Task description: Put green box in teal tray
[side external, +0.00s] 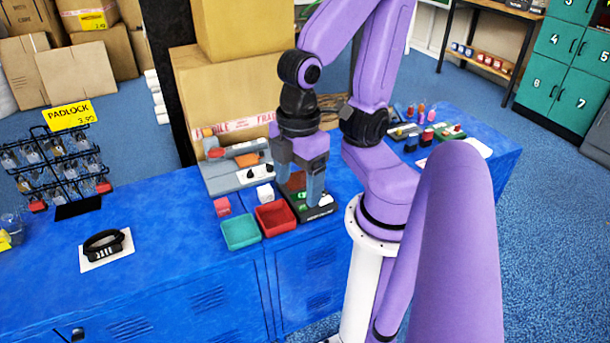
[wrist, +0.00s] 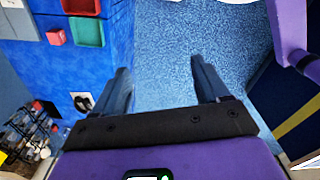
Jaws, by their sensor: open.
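The teal tray (side external: 240,232) stands empty near the front edge of the blue counter. It also shows at the upper left in the wrist view (wrist: 88,32). Small green patches (side external: 302,197) show on the dark board beside the fingers. I cannot tell whether one is the green box. No green box shows in the wrist view.
A red tray (side external: 275,219) adjoins the teal tray. A red box (side external: 222,206) and a white box (side external: 265,193) stand close behind them. The counter between is clear.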

